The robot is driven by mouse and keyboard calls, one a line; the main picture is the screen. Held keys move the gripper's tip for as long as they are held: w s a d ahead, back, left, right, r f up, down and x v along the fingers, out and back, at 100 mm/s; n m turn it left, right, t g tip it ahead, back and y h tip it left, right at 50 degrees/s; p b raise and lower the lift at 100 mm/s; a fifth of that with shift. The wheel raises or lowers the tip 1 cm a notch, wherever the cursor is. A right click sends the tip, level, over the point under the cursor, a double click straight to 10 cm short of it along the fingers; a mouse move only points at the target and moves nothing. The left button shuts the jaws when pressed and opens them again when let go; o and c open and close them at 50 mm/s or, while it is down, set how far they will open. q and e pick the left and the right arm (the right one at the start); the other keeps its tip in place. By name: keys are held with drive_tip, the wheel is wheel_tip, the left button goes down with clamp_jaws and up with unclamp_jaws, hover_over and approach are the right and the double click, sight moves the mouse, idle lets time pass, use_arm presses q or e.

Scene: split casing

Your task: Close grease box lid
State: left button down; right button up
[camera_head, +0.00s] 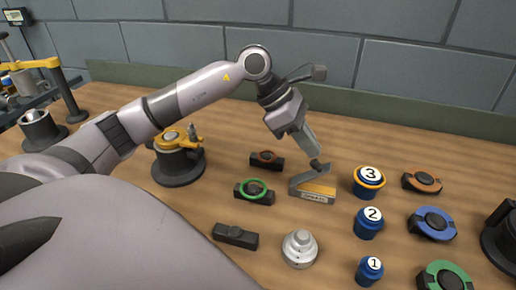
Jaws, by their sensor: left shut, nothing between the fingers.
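The grease box (314,193) is a small yellow-orange box with a printed label on its front, on the wooden table right of centre. Its grey lid (308,177) stands partly open, tilted up toward the right. My left gripper (315,153) is shut and empty. It comes down from the upper left, with its tip just above the raised end of the lid. I cannot tell whether the tip touches the lid. My right gripper is not in view.
Numbered blue jars (368,222) stand right of the box, with ringed parts (432,224) beyond them. A green-ringed part (254,191) and a silver round part (299,248) are close by. A yellow-topped fixture (178,160) stands left under my arm.

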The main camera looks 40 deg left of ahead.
use_arm(q)
drive_tip(key=shift+g+y, duration=0.3)
drive_tip(key=shift+y, duration=0.5)
drive_tip(key=d, duration=0.1)
drive_tip(key=w+d+f, duration=0.1)
drive_tip(key=d, duration=0.1)
drive_tip(key=w+d+f, duration=0.1)
drive_tip(key=d, duration=0.1)
drive_tip(key=shift+w+f, duration=0.15)
drive_tip(key=shift+f, duration=0.05)
drive_tip(key=shift+w+d+f, duration=0.15)
drive_tip(key=shift+d, duration=0.1)
drive_tip(key=shift+w+d+f+g+y, duration=0.15)
drive_tip(key=shift+d+f+g+y, duration=0.2)
drive_tip(key=shift+f+y, duration=0.2)
drive_tip(key=shift+w+d+f+g+y, duration=0.15)
drive_tip(key=shift+d+f+g+y, duration=0.2)
drive_tip(key=shift+y, duration=0.3)
drive_tip(key=shift+f+b, duration=0.3)
drive_tip(key=shift+w+d+f, duration=0.2)
drive_tip(key=shift+d+f, duration=0.05)
drive_tip(key=shift+f, duration=0.25)
